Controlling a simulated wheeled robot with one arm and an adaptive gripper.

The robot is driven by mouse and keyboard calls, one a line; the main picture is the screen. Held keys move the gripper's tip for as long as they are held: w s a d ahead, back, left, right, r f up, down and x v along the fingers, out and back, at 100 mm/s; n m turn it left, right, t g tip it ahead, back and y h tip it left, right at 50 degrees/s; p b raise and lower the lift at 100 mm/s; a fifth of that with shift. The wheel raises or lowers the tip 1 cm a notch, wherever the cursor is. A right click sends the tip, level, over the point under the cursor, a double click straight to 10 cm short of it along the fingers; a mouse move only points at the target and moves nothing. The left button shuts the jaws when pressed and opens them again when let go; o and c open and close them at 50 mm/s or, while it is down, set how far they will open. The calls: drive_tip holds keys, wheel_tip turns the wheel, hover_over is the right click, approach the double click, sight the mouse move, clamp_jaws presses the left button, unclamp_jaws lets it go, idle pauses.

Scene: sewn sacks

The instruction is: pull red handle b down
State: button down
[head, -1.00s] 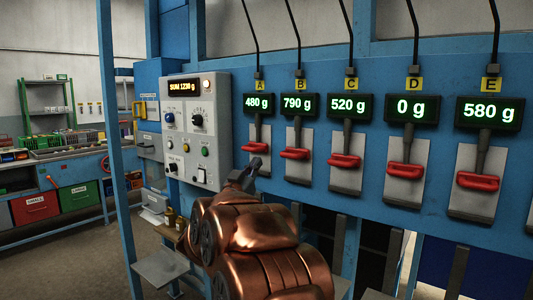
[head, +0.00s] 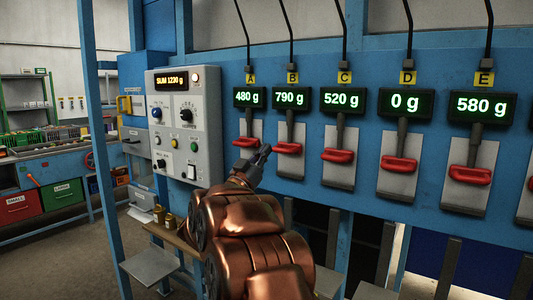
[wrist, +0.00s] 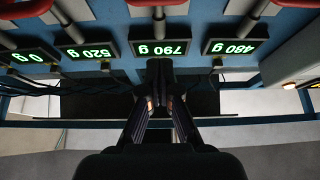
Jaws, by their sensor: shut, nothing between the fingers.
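Red handle B (head: 289,148) is a red bar on a grey plate below the 790 g display (head: 290,99) and the yellow B label. My gripper (head: 264,151) is shut and empty. In the wrist view, which is upside down, my gripper (wrist: 160,66) lines up with the 790 g display (wrist: 160,48). A red handle shows at the top edge there. I cannot tell whether the fingertips touch handle B.
Red handles C (head: 339,156), D (head: 399,164) and E (head: 470,175) sit to the right below displays of 520 g, 0 g and 580 g. A grey control box (head: 186,124) reading SUM 1230 g stands left. Free room lies in front of the blue panel.

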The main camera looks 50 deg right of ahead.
sight(278, 148)
drive_tip(key=shift+w+d+f+p, duration=0.1)
drive_tip(key=shift+d+p, duration=1.35)
drive_tip(key=shift+d, duration=2.2)
wheel_tip(278, 148, down, 6)
drive_tip(key=b, duration=0.3)
